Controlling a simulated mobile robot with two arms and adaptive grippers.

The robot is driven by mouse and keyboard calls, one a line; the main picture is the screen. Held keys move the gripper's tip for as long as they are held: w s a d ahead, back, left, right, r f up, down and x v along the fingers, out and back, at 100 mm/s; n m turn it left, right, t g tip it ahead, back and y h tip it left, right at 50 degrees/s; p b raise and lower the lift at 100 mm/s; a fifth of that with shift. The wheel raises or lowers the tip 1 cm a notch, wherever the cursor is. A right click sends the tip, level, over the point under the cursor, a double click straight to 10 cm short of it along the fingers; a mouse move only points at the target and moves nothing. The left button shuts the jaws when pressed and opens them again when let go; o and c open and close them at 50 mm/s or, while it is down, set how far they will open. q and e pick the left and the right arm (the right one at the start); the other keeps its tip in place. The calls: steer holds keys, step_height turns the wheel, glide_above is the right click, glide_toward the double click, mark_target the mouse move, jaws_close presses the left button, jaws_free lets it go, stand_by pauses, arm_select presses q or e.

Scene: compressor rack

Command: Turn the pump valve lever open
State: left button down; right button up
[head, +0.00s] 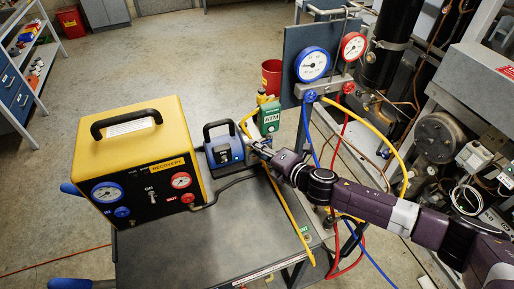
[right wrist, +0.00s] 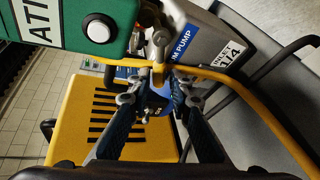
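The vacuum pump (head: 228,151) is a small blue and grey unit with a dark carry handle, beside the yellow recovery machine on the cart. A green block labelled ATM (head: 269,117) stands behind its right end; the block also shows large in the right wrist view (right wrist: 85,22). My right gripper (head: 260,147) is at the pump's fittings, below the ATM block. In the right wrist view its fingers (right wrist: 157,88) are on either side of a small metal fitting (right wrist: 159,50), perhaps the valve lever. Whether they grip it is unclear. My left gripper is not in view.
The recovery machine (head: 130,150) fills the cart's left side. A yellow hose (head: 285,205) runs close by my right gripper. A gauge panel (head: 330,55) with red, blue and yellow hoses stands behind. The cart top (head: 215,235) in front is bare.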

steer(key=shift+o, duration=0.7)
steer(key=v, duration=1.2)
steer(key=shift+c, duration=0.3)
